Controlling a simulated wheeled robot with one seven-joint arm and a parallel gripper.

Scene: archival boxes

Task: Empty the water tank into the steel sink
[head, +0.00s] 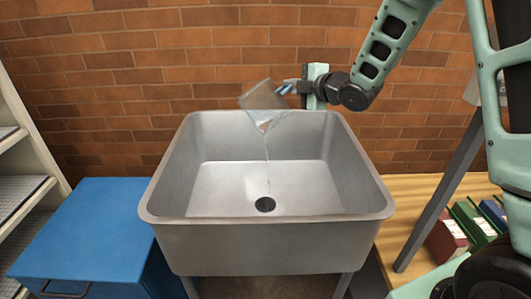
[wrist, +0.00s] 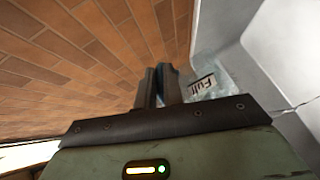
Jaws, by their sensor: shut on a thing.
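The steel sink (head: 225,240) stands against the brick wall, with a dark drain in its floor. The clear water tank (head: 262,97) is tilted over the back of the sink. A thin stream of water runs from its lower corner down toward the drain. My gripper (head: 290,87) reaches in from the right and is shut on the tank's edge. In the wrist view my gripper's fingers (wrist: 165,85) are close together, and the tank (wrist: 215,80) shows to their right with a label reading "Full". The amount of water inside is hard to tell.
A blue cabinet (head: 85,225) stands left of the sink, with a white shelf unit (head: 30,150) beyond it. On the right, a wooden table (head: 405,190) holds red, green and blue boxes (head: 475,222). The brick wall (head: 150,60) is close behind the tank.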

